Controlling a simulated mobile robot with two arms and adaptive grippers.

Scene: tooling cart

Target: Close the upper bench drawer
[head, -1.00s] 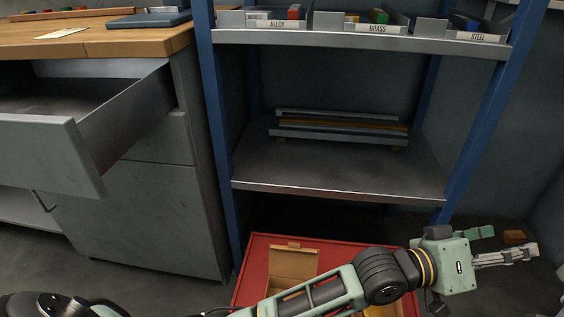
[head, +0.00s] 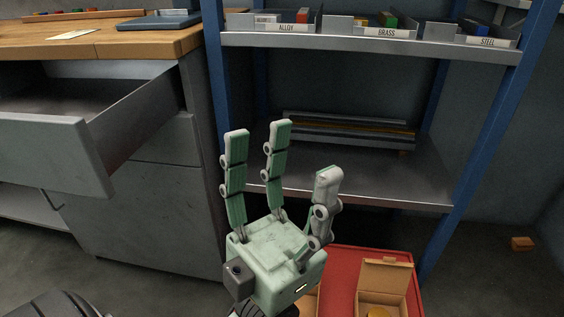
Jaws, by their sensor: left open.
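The upper bench drawer (head: 45,152) is at the left, under the wooden bench top, and is pulled well out. Its grey front panel and right side wall show, and the part of its inside in view looks empty. My left gripper (head: 290,152) is in the middle of the picture, fingers pointing up and spread open, with nothing between them. It is to the right of the drawer, in front of the shelf rack, and does not touch the drawer. My right gripper is not in view.
The bench top (head: 100,42) carries a blue-grey tray-like object (head: 160,20). A blue-framed rack (head: 360,185) stands right of the bench, with labelled bins above and metal bars on its lower shelf. A red container (head: 340,275) with an open cardboard box (head: 385,277) is low behind my gripper.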

